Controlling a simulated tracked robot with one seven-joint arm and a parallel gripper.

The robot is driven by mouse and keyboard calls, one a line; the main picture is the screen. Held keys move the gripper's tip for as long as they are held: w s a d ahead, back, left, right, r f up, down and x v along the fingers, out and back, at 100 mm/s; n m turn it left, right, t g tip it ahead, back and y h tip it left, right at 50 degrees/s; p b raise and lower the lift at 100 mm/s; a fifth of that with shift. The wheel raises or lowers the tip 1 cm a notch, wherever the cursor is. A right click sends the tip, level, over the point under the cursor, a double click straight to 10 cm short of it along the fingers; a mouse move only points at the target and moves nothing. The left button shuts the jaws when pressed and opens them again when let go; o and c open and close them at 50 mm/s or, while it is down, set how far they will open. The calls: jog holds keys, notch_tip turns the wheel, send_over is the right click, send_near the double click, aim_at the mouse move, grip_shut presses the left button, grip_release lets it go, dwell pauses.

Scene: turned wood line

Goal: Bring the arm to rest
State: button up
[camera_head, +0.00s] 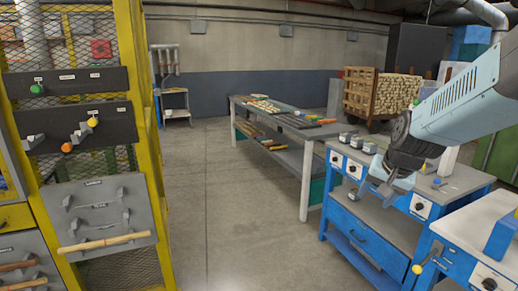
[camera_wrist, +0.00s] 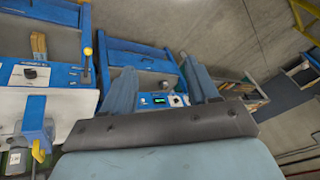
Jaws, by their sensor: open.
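My gripper (camera_head: 385,190) hangs at the end of my grey arm on the right of the head view, in front of the blue bench (camera_head: 352,222). In the wrist view my gripper (camera_wrist: 162,86) shows two blue-grey fingers spread apart. Nothing is between them, so it is open and empty. A blue machine with a small green display (camera_wrist: 162,100) shows beyond the gap between the fingers. I cannot tell from the head view how far the fingers are from the bench top.
A second blue machine (camera_head: 480,235) stands at the lower right. A long work table (camera_head: 290,122) stands in the middle. A yellow mesh rack with a grey tool panel (camera_head: 105,215) is on the left. The floor (camera_head: 220,215) between is clear. A wooden crate (camera_head: 360,92) is at the back.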

jog(key=s+a+r+n, duration=0.3)
jog(key=s, duration=0.4)
jog(key=s+a+r+n, duration=0.2)
jog(key=s+a+r, duration=0.1)
jog(key=s, duration=0.4)
jog(key=shift+s+r+n+h, duration=0.15)
jog(key=shift+r+n+h, duration=0.2)
jog(key=shift+r, duration=0.4)
dwell(0.4)
jog(key=w+d+f+n+g+h, duration=0.35)
jog(key=w+d+f+g, duration=0.35)
jog(key=f, duration=0.4)
jog(key=n+g+h, duration=0.1)
jog(key=n+h, duration=0.9)
jog(key=h, duration=0.2)
send_near(417, 270)
jog(key=s+a+r, duration=0.4)
jog(key=a+r, duration=0.1)
jog(key=r, duration=0.4)
notch_tip(417, 270, down, 12)
jog(key=w+d+n+t+h, duration=0.2)
jog(key=d+n+t, duration=0.1)
jog(key=n+t, duration=0.3)
jog(key=shift+n+g, duration=0.3)
jog(key=shift+n, duration=0.2)
jog(key=d, duration=0.4)
jog(key=w+d, duration=0.1)
jog(key=d, duration=0.8)
jog(key=shift+w+f, duration=0.15)
jog(key=shift+w, duration=0.05)
